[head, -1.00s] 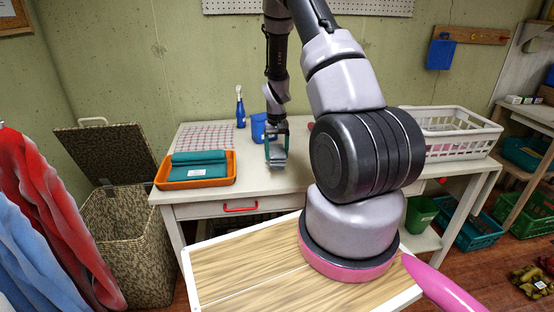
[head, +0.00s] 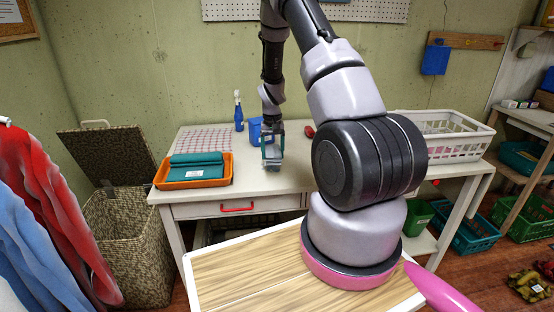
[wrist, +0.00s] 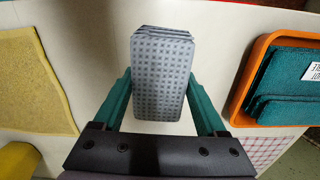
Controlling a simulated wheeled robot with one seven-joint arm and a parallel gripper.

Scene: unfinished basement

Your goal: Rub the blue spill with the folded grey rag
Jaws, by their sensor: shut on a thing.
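My gripper (head: 272,153) is over the middle of the white table (head: 262,184), its teal fingers on either side of the folded grey rag. The grey rag (wrist: 161,78) has a dark dotted weave and stacked layers, and sits between both fingers in the wrist view. It shows as a small grey block in the head view (head: 272,164). I cannot tell whether its underside touches the table. I see no blue spill in either view; my arm hides part of the tabletop, and the rag covers what is under it.
An orange tray (head: 161,183) with folded teal cloths stands left of my gripper. A blue container (head: 255,129) and a blue spray bottle (head: 239,114) stand behind. A white basket (head: 465,140) is at right. A yellow cloth (wrist: 36,80) lies flat in the wrist view.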

